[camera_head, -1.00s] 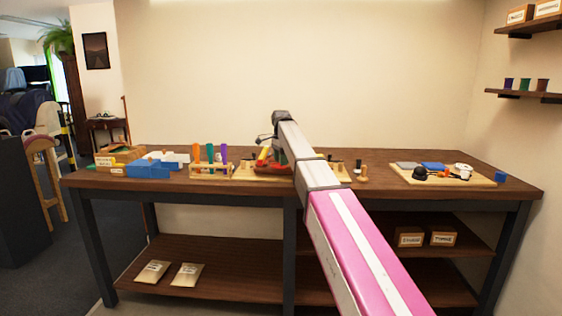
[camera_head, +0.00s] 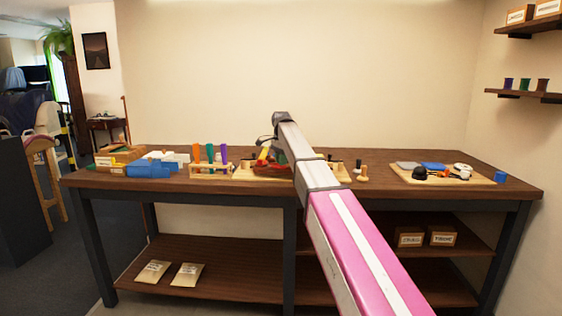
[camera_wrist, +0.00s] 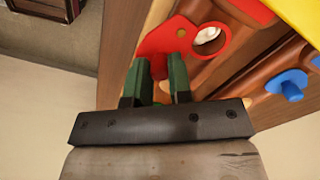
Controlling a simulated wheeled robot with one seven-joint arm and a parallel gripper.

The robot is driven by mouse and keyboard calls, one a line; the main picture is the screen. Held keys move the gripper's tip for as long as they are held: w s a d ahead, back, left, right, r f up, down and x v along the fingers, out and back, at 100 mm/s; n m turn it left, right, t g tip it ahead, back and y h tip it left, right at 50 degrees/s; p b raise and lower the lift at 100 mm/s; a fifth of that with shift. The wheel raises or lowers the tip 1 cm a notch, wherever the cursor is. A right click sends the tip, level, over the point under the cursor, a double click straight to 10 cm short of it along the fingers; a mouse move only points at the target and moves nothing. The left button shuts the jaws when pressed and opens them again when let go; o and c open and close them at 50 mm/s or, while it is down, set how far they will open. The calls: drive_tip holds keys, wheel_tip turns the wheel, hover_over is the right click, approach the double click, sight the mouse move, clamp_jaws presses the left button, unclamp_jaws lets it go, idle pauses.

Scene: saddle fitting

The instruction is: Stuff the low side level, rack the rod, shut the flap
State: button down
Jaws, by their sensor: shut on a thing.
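In the wrist view, my gripper (camera_wrist: 157,78) has two dark green fingers closed on a small red knob. The knob stands on a red flap (camera_wrist: 160,40) that has a round hole with white material (camera_wrist: 207,37) showing through it. Brown padded parts (camera_wrist: 245,65) of the saddle piece lie beside and under the flap. A blue peg (camera_wrist: 290,87) stands to the right. In the head view my gripper is mostly hidden by my arm; the red part (camera_head: 270,169) shows at its left. Orange (camera_head: 197,153), teal and purple (camera_head: 224,153) rods stand upright in a wooden rack (camera_head: 210,174).
Blue bins (camera_head: 150,171) and boxes stand at the bench's left. A board (camera_head: 450,178) with small tools lies at the right. A yellow part (camera_wrist: 300,15) is close by in the wrist view.

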drive_tip(key=n, duration=0.1)
drive_tip(key=w+n, duration=0.1)
drive_tip(key=n, duration=0.3)
drive_tip(key=shift+w, duration=0.25)
drive_tip(key=n, duration=0.1)
drive_tip(key=w+n, duration=0.1)
drive_tip(key=n, duration=0.3)
drive_tip(key=shift+w+a, duration=0.2)
drive_tip(key=shift+a, duration=0.1)
drive_tip(key=n, duration=0.3)
drive_tip(key=a+n, duration=0.1)
drive_tip(key=n, duration=0.1)
drive_tip(key=shift+w, duration=0.4)
drive_tip(key=n, duration=0.2)
drive_tip(key=a+n, duration=0.1)
drive_tip(key=n, duration=0.2)
drive_tip(key=shift+w+a, duration=0.2)
drive_tip(key=c, duration=1)
unclamp_jaws()
drive_tip(key=shift+c, duration=0.2)
